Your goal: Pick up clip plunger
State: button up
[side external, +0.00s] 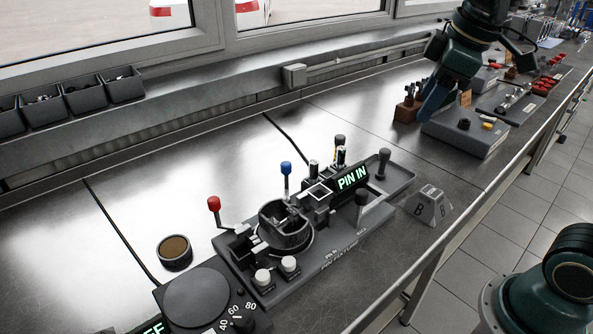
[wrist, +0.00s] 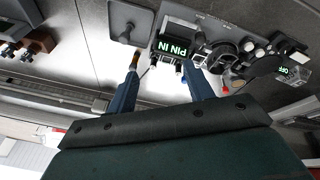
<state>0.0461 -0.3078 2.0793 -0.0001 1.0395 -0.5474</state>
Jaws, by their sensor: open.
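The pin fixture (side external: 335,245) stands on the bench with a lit "PIN IN" display (side external: 352,177). A dark upright knobbed piece (side external: 384,163) stands at its right end; it could be the clip plunger, but I cannot tell for sure.
A brown block with tools (side external: 407,108) and a grey box (side external: 465,133) are close to my gripper. A grey block marked B (side external: 432,205) sits near the front edge. A round cup (side external: 174,252) and dial unit (side external: 205,300) lie left. The bench behind the fixture is mostly clear.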

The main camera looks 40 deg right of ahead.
jog(key=w+d+f+n+g, duration=0.25)
jog(key=w+n, duration=0.35)
jog(key=w, duration=0.7)
jog(key=n+g, duration=0.1)
jog(key=n, duration=0.5)
send_near(340, 136)
jog(key=shift+w+f, duration=0.15)
jog(key=shift+f, duration=3.45)
jog(key=shift+d+f, duration=0.1)
jog(key=shift+f, duration=2.45)
jog(key=c, duration=1.1)
